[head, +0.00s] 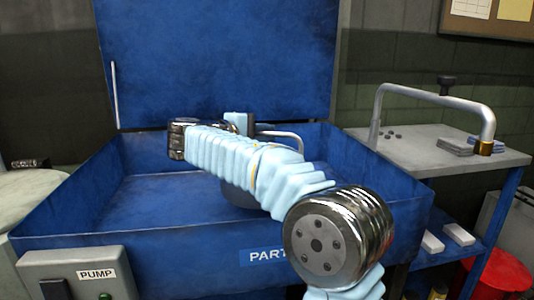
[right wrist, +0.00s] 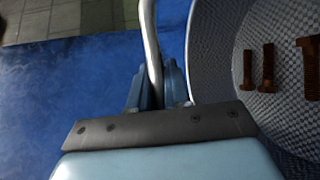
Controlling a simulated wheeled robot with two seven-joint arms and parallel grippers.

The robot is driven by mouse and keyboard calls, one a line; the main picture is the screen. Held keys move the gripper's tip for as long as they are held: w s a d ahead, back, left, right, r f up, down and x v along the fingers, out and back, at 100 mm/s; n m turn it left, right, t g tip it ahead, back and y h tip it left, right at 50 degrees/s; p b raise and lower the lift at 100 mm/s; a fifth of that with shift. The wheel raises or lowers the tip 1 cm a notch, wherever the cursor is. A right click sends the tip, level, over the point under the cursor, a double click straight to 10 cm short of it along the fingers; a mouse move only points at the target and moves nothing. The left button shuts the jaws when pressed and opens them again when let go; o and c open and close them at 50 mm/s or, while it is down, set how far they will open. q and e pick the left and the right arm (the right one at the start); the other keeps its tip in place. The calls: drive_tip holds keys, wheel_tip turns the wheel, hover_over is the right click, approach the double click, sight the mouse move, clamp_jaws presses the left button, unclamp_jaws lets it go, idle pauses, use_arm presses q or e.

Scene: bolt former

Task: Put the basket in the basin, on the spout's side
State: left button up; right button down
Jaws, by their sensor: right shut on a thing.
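The blue basin (head: 85,200) stands open with its lid raised. My right arm reaches over it, and its gripper (head: 243,122) is mostly hidden behind the arm. In the right wrist view the gripper (right wrist: 158,90) is shut on the basket's metal handle (right wrist: 151,40). The grey mesh basket (right wrist: 225,50) hangs beside the fingers with several rusty bolts in it. In the head view the basket (head: 238,196) shows only partly under my arm, within the basin's outline; I cannot tell whether it touches the floor. A curved grey spout (head: 430,93) with a brass tip rises at the basin's right. My left gripper is out of view.
The raised lid (head: 215,60) closes off the back. A side bench (head: 440,150) with blue-grey stacked pieces stands right of the basin, under the spout. A pump switch box (head: 75,278) is at the front left. The basin's left floor looks clear.

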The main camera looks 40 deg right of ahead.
drive_tip(key=f, duration=0.1)
drive_tip(key=d+f, duration=0.1)
drive_tip(key=f, duration=0.1)
drive_tip(key=shift+b, duration=0.35)
drive_tip(key=shift+f, duration=0.55)
drive_tip(key=c, duration=1.1)
unclamp_jaws()
drive_tip(key=shift+f, duration=0.1)
drive_tip(key=v, duration=1.2)
drive_tip(key=shift+a, duration=0.1)
